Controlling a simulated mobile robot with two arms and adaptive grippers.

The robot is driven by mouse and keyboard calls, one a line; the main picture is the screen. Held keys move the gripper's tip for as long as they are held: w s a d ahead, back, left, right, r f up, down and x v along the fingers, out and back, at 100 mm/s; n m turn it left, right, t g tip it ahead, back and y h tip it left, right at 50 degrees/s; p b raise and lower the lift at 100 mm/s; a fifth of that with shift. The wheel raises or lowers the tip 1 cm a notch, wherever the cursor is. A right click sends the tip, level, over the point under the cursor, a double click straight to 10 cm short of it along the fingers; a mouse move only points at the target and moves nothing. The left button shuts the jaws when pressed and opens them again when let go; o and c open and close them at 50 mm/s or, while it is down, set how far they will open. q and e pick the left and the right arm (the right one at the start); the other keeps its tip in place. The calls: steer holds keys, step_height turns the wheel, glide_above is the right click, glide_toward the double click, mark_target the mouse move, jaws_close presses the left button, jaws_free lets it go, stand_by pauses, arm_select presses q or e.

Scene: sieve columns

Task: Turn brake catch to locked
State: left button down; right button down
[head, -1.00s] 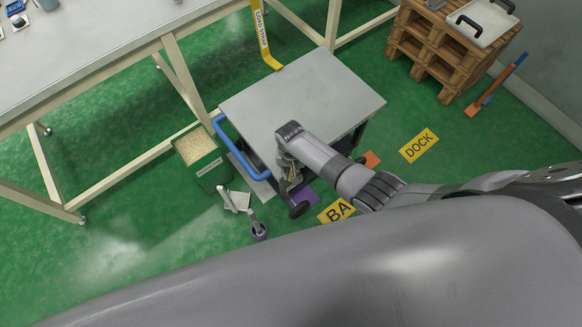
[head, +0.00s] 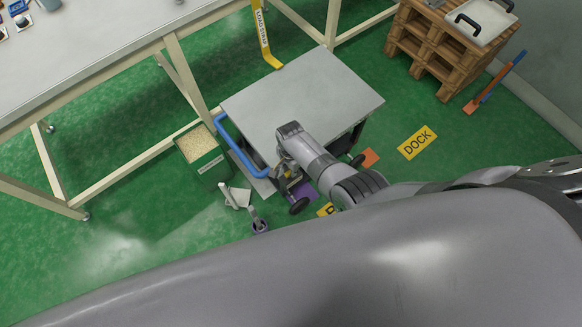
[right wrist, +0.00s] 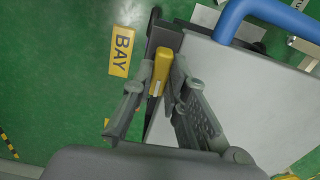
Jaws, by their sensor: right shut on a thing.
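The trolley (head: 310,95) has a flat grey top and stands on the green floor; its blue push handle (head: 238,145) is at its left end. In the right wrist view the yellow brake catch (right wrist: 161,66) sits on a dark bracket at the trolley's edge, beside the grey top. My right gripper (right wrist: 158,84) is shut on the catch, one finger on each side. In the head view my right gripper (head: 288,170) is at the trolley's near edge, mostly hidden by its own wrist. The catch's position marks cannot be read.
A long table (head: 90,60) is at upper left. Wooden pallets (head: 440,50) stand at upper right.

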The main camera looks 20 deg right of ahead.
steer(key=shift+m, duration=0.3)
stand_by(0.4)
steer(key=c, duration=1.6)
jaws_free()
steer(key=shift+r, duration=0.1)
step_height(320, 180, up, 12)
steer(key=shift+f, duration=0.1)
